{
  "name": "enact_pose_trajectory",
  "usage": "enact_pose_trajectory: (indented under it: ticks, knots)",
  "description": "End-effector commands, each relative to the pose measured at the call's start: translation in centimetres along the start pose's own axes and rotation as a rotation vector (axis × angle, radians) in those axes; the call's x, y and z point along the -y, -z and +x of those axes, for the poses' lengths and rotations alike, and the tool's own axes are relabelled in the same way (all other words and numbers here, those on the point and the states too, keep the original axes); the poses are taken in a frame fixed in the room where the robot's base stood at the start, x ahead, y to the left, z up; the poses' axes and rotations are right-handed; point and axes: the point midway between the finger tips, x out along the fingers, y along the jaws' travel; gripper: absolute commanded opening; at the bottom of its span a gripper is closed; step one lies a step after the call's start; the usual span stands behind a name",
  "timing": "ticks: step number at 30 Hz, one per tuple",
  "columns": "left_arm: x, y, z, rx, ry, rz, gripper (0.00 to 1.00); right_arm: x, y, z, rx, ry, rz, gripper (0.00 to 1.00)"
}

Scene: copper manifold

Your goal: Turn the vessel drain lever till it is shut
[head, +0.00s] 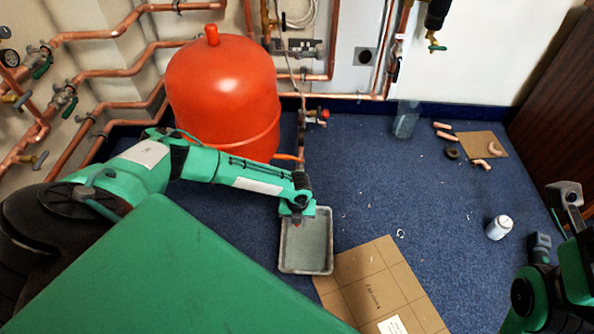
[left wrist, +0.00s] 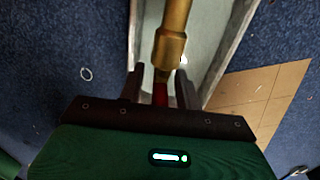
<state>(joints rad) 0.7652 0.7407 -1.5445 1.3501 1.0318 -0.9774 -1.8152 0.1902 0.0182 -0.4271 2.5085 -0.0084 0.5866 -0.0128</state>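The red vessel (head: 222,95) stands on the blue carpet against the wall. In the left wrist view a brass drain fitting (left wrist: 170,48) reaches down from the top, over the tray. A red piece that looks like the drain lever (left wrist: 160,94) shows at its near end, between my left gripper's fingers. My left gripper (left wrist: 160,82) is open, with a gap on each side of the red piece. In the head view my left gripper (head: 297,212) is over the tray and hides most of the fitting. My right arm shows at the right edge; its fingers cannot be made out.
A grey tray (head: 284,250) lies on the floor under my left gripper, beside a flat cardboard sheet (head: 375,285). Copper pipes (head: 105,73) line the left wall. The middle-right carpet is mostly clear.

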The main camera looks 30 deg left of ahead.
Motion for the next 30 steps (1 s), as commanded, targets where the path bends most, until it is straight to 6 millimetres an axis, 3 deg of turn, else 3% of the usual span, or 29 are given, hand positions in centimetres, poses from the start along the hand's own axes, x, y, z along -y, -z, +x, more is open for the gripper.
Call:
enact_pose_trajectory:
  ticks: [2,7,20,30]
  knots:
    - [0.0,0.0,0.0,0.0,0.0,0.0,0.34,0.0,0.0,0.0,0.0,0.0,0.0,0.36]
    - [0.0,0.0,0.0,0.0,0.0,0.0,0.01,0.0,0.0,0.0,-0.001,0.0,0.0,0.36]
    - [0.1,0.0,-0.2,0.0,-0.054,0.001,0.0,-0.3,0.1,0.5,-0.003,-0.006,-0.008,0.36]
    - [0.2,0.1,-0.1,0.0,-0.3,0.002,0.0,-1.6,0.2,-0.8,0.052,-0.023,-0.048,0.36]
